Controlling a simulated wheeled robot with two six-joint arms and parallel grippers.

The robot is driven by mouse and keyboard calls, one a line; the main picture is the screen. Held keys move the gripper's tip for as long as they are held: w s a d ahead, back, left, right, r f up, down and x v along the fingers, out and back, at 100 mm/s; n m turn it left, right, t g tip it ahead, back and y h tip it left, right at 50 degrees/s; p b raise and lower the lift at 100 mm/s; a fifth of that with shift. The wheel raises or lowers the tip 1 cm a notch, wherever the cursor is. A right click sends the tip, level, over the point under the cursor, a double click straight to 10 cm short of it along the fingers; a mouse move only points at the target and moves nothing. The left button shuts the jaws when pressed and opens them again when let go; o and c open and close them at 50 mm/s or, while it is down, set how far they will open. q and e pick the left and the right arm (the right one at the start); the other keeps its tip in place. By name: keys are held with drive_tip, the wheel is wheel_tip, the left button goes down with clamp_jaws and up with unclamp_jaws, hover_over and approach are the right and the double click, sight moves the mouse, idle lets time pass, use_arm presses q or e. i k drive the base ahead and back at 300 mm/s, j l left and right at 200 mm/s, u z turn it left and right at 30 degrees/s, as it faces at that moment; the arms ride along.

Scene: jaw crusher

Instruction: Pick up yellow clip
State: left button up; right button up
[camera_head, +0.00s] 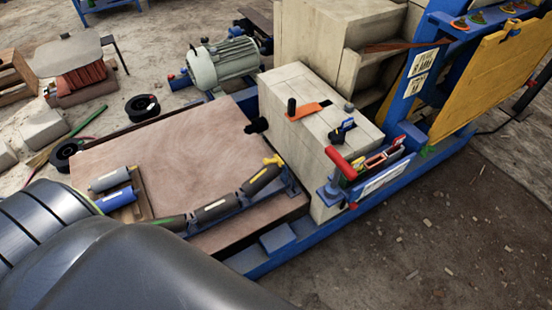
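A small yellow piece (273,160), which may be the yellow clip, sits at the upper end of a row of grey rollers (261,179) along the front edge of a brown board. It is too small to make out its exact shape. A large dark grey link of my arm fills the lower left and hides the near corner of the board. Neither of my grippers shows in the head view.
The brown board (170,165) is mostly bare. A pale block (335,140) carrying an orange piece (308,111) stands right of it. A red-handled tool (340,163) sits in a blue holder. A grey motor (222,62) stands behind. Gravel floor lies at lower right.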

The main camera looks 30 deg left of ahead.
sight(276, 160)
drive_tip(key=j+u, duration=0.15)
drive_tip(key=u, duration=1)
drive_tip(key=k+j, duration=0.05)
